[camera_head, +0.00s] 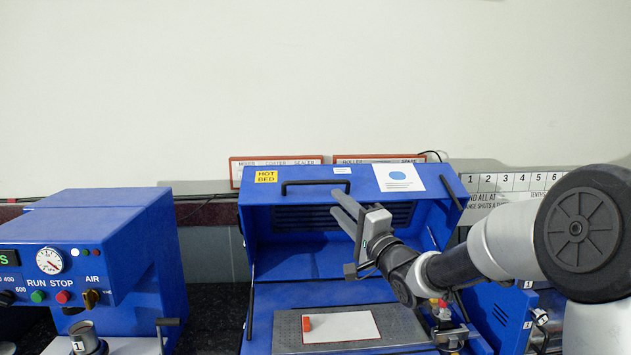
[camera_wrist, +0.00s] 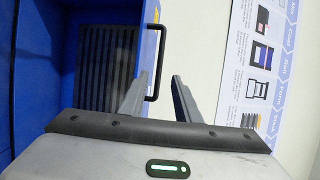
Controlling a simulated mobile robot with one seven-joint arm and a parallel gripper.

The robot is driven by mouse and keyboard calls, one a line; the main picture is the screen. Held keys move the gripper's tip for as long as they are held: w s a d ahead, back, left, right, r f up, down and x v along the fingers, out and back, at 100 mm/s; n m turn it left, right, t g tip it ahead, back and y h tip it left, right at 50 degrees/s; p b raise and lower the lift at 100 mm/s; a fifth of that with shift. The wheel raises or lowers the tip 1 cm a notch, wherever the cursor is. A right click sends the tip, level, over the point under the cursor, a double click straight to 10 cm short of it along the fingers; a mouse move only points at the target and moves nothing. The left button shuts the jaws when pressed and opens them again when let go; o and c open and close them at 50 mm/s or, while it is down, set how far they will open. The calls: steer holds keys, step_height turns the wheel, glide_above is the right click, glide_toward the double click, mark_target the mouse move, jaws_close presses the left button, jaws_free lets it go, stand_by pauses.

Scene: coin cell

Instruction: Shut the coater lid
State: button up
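The blue coater's lid (camera_head: 300,197) stands raised, with its black bar handle (camera_head: 318,183) along the upper front edge and a yellow HOT BED label on it. The coater bed (camera_head: 290,328) shows below, with a white sheet (camera_head: 342,327) and a small red block (camera_head: 307,323) on it. My gripper (camera_head: 341,206) is in front of the raised lid, below and right of the handle. Its fingers are apart and empty. In the wrist view the handle (camera_wrist: 157,55) appears beyond the fingertips (camera_wrist: 158,78), roughly in line with the gap; contact is not visible.
A blue machine with a gauge and buttons (camera_head: 100,250) stands at the left, separated from the coater by a dark counter gap. Another blue unit (camera_head: 500,312) is at the right, partly behind my arm. A wall poster (camera_wrist: 258,60) shows in the wrist view.

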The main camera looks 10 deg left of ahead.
mark_target(317, 184)
steer(key=p+x, duration=0.1)
steer(key=x, duration=1.1)
steer(key=shift+w+a+p, duration=0.2)
steer(key=shift+p, duration=0.15)
jaws_close()
